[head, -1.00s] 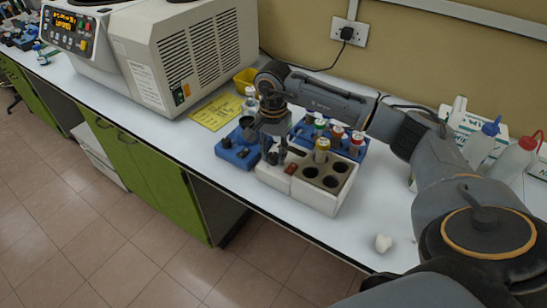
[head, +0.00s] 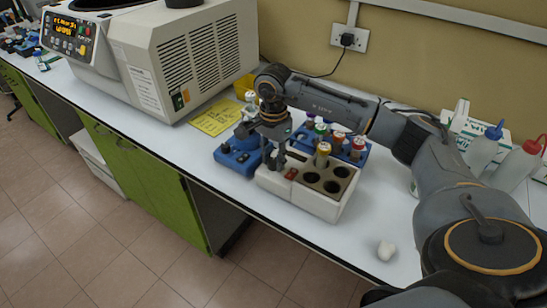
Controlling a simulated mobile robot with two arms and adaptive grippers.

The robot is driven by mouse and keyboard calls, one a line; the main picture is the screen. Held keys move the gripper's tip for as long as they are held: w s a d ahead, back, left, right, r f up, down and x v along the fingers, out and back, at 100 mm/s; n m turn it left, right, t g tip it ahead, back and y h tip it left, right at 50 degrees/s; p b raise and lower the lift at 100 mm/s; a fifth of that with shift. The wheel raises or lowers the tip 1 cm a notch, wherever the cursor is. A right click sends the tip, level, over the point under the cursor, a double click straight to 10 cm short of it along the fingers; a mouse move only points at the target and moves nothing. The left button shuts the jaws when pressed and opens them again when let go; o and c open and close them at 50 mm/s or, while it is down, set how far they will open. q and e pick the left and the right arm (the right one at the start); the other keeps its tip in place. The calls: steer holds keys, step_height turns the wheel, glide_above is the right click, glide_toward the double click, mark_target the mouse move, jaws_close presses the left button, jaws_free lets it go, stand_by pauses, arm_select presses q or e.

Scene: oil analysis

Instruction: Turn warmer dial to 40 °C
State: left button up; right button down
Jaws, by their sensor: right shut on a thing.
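The warmer (head: 318,206) is a white block with a dark top and several round wells, near the front edge of the bench. A capped tube (head: 322,155) stands in one well, and a red switch (head: 291,174) shows on its left part. My right gripper (head: 274,162) points down at the warmer's left end, shut on what appears to be the dial. The fingers hide the dial, so its setting cannot be read. My left gripper is not in view.
A blue tube rack (head: 351,153) with capped tubes stands behind the warmer. A blue device (head: 238,158) is close to its left. A large centrifuge (head: 180,60) is at the back left, wash bottles (head: 484,150) at the right.

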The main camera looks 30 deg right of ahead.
mark_target(274, 160)
steer(key=c, duration=1)
jaws_free()
steer(key=shift+r, duration=0.1)
step_height(274, 160, up, 12)
steer(key=shift+f, duration=0.1)
